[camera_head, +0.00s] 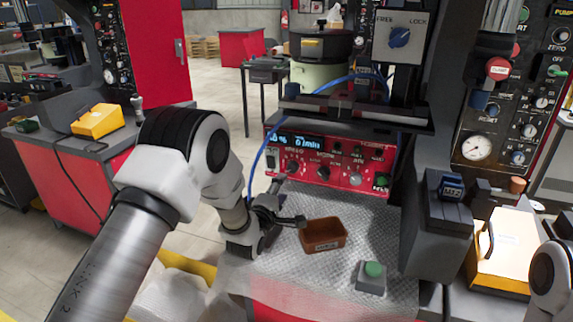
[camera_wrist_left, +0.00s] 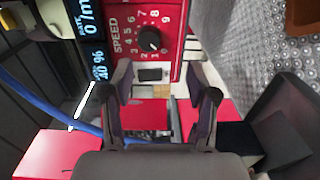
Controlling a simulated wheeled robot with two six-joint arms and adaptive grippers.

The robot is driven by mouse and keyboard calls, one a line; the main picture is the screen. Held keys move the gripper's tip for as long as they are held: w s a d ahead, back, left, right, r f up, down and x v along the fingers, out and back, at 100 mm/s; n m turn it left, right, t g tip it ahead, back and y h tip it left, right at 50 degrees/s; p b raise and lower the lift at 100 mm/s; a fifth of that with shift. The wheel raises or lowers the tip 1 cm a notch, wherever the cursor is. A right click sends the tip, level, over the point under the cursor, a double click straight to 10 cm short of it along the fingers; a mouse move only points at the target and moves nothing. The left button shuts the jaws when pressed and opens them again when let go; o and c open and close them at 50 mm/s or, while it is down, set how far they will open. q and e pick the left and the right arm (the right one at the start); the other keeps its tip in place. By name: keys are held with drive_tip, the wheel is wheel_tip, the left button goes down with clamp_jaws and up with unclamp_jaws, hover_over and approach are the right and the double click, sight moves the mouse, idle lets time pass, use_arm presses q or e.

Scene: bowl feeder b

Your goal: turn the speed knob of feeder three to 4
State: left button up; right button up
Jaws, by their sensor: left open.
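The red control panel (camera_head: 320,175) of the feeder faces me at the centre of the head view. Its speed knob (camera_head: 292,167) is black and sits below the lit display. In the left wrist view the speed knob (camera_wrist_left: 149,39) shows beside the word SPEED, with printed numbers around it. I cannot clearly read which number it points to. My left gripper (camera_head: 288,203) is in front of and below the panel. In the wrist view the left gripper (camera_wrist_left: 162,90) is open and empty, with the knob beyond its fingertips and apart from them. My right gripper is out of view.
A brown bin (camera_head: 323,234) and a green button box (camera_head: 371,277) stand on the metal plate to the right of my left gripper. A dark switch (camera_wrist_left: 150,74) lies beside the knob. A blue hose (camera_head: 262,150) hangs at the panel's left.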

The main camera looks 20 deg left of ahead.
sight(292, 171)
use_arm(q)
drive_tip(key=shift+t, duration=0.3)
drive_tip(key=w+r, duration=0.1)
drive_tip(key=w, duration=0.1)
drive_tip(key=w+r+p, duration=0.1)
drive_tip(key=shift+w+d+r, duration=0.1)
drive_tip(key=shift+w, duration=0.25)
drive_tip(key=w, duration=0.2)
drive_tip(key=w+f, duration=0.1)
drive_tip(key=w, duration=0.1)
drive_tip(key=shift+w+d+f, duration=0.1)
drive_tip(key=shift+w, duration=0.05)
drive_tip(key=shift+s+r, duration=0.3)
drive_tip(key=shift+c, duration=0.7)
clamp_jaws()
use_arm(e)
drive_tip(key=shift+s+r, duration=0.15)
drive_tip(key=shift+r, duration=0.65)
